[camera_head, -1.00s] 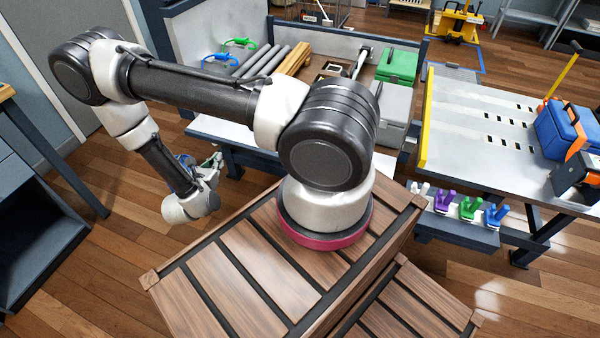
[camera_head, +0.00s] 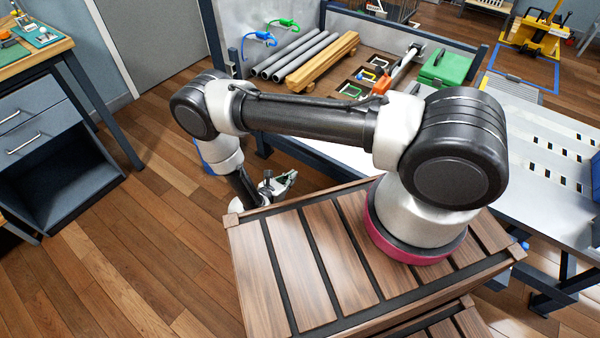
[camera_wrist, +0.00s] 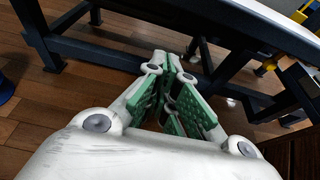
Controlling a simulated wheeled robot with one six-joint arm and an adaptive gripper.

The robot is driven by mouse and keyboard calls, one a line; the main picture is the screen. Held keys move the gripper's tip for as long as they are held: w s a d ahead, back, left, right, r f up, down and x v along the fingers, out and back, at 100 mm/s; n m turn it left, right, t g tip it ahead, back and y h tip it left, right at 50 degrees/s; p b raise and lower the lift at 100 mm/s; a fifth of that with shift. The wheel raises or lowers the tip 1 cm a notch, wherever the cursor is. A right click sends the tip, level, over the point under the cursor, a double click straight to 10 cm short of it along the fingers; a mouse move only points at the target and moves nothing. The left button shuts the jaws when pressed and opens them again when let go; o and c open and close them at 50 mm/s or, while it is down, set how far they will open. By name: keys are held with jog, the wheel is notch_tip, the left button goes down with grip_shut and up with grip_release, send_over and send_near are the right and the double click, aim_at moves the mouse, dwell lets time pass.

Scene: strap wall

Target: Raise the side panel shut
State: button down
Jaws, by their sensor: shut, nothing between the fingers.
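My gripper (camera_head: 282,184) is low beside the front of the workbench, left of my wooden-slatted base top. In the wrist view my gripper (camera_wrist: 170,62) has its green-padded fingers drawn together with nothing between them. It points toward the dark frame under the bench and appears apart from it. A pale grey upright panel (camera_head: 285,28) stands behind the bench top. A pale strip (camera_head: 335,168) runs along the bench's front edge, partly hidden by my arm. I cannot tell which of these is the side panel.
Grey pipes (camera_head: 295,55), a wooden beam (camera_head: 322,62) and a green box (camera_head: 447,68) lie on the bench. A slotted grey table (camera_head: 560,150) is at the right. A drawer cabinet (camera_head: 50,130) stands at the left. The wooden floor (camera_head: 150,230) between cabinet and bench is clear.

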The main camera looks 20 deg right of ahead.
jog(key=x, duration=0.9)
jog(key=shift+s+a+r, duration=0.1)
jog(key=shift+a+r, duration=0.1)
jog(key=shift+r, duration=1.95)
jog(key=shift+r, duration=0.1)
